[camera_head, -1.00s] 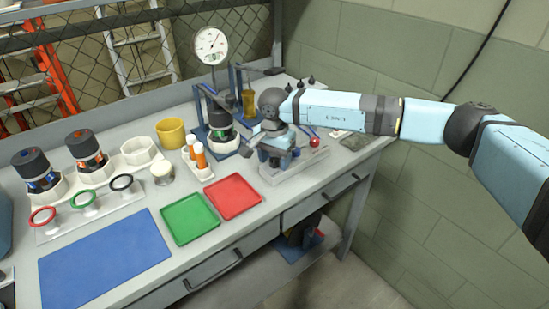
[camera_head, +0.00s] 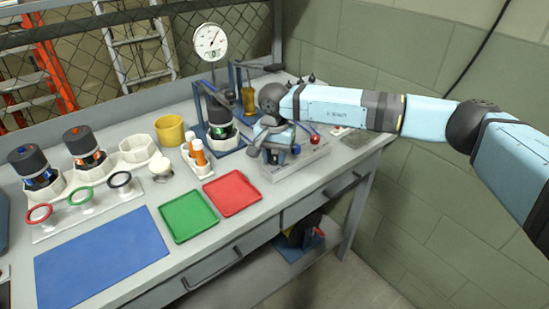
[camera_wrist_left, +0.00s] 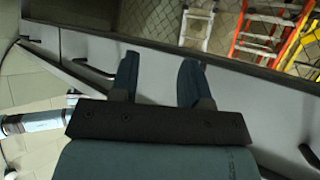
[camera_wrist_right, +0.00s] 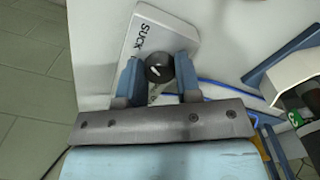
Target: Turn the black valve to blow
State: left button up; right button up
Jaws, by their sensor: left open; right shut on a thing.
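The black valve (camera_wrist_right: 158,68) is a round knob with a white pointer mark, on a white box (camera_wrist_right: 140,45) marked "SUCK". In the right wrist view, the two blue fingers of my right gripper (camera_wrist_right: 159,76) are shut on the knob, one on each side. Any "blow" mark is hidden. In the head view my right gripper (camera_head: 272,143) is tilted down over the pale valve box (camera_head: 298,165), and it hides the knob. My left gripper (camera_wrist_left: 157,80) is open and empty in the left wrist view, and is outside the head view.
A dial gauge (camera_head: 210,41) stands behind the gripper. A red tray (camera_head: 232,192), green tray (camera_head: 188,216) and blue mat (camera_head: 100,258) lie along the bench front. A yellow cup (camera_head: 170,130) and white holder with orange-capped tubes (camera_head: 198,154) stand left of the gripper.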

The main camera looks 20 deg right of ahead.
jog(key=n+b, duration=0.1)
jog(key=n, duration=0.1)
jog(key=shift+f+n, duration=0.1)
jog(key=shift+n, duration=0.3)
jog(key=shift+n+b, duration=0.6)
jog(key=shift+n, duration=0.3)
jog(key=n+b, duration=0.1)
jog(key=n, duration=0.1)
jog(key=shift+n, duration=0.4)
jog(key=shift+n+b, duration=0.4)
jog(key=shift+n, duration=0.5)
jog(key=shift+n+b, duration=0.3)
jog(key=shift+n, duration=0.6)
jog(key=shift+n+b, duration=0.3)
jog(key=shift+n, duration=0.9)
pick_arm(q)
jog(key=shift+w+d+f+t+h, duration=0.2)
jog(key=shift+d+f+t+h, duration=0.2)
jog(key=shift+d+f, duration=0.15)
pick_arm(e)
jog(key=shift+n, duration=1)
pick_arm(q)
jog(key=shift+r+b, duration=0.1)
jog(key=shift+b, duration=0.2)
pick_arm(e)
jog(key=shift+r, duration=0.2)
jog(key=o, duration=0.9)
